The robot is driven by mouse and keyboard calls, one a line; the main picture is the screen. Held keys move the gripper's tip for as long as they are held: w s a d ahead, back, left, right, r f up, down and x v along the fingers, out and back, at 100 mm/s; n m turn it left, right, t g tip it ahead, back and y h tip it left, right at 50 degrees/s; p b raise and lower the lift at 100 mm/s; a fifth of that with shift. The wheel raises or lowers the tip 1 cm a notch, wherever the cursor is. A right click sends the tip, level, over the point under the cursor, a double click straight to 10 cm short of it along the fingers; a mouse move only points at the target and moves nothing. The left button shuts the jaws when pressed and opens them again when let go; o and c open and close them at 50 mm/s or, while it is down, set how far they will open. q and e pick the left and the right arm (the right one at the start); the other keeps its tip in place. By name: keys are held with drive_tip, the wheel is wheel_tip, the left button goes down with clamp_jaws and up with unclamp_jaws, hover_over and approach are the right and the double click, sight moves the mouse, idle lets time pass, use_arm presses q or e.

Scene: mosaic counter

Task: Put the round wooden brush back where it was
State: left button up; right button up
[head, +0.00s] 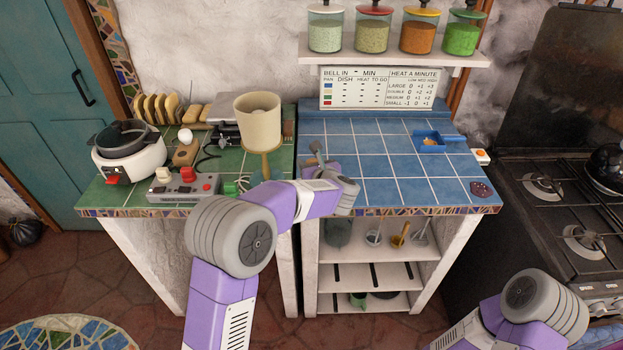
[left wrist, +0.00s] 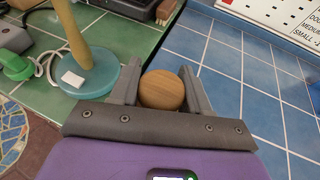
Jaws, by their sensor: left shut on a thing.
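The round wooden brush (left wrist: 162,90) shows in the left wrist view as a smooth, light brown round top between the two fingers. My left gripper (left wrist: 160,84) is shut on it, above the blue tiled counter near the seam with the green one. In the head view my left gripper (head: 318,152) is over the left edge of the blue tiled counter (head: 375,165). The brush cannot be made out there. Whether its underside touches the tiles is hidden. My right arm shows at the lower right of the head view, but its gripper is not seen.
A lamp (head: 258,125) stands left of my left gripper on the green tiled counter (head: 120,195). A control box (head: 183,190) and a white cooker (head: 128,158) are further left. A blue dustpan-like tray (head: 430,146) lies at the back right. The middle blue tiles are clear.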

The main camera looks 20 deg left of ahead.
use_arm(q)
drive_tip(key=shift+f+b, duration=0.55)
drive_tip(key=shift+f, duration=1.7)
drive_tip(key=shift+f, duration=0.1)
drive_tip(key=o, duration=0.4)
drive_tip(key=shift+f, duration=0.1)
drive_tip(key=o, duration=0.5)
drive_tip(key=shift+r, duration=0.35)
drive_tip(key=p+v, duration=0.1)
drive_tip(key=v, duration=1.1)
drive_tip(key=shift+f, duration=0.15)
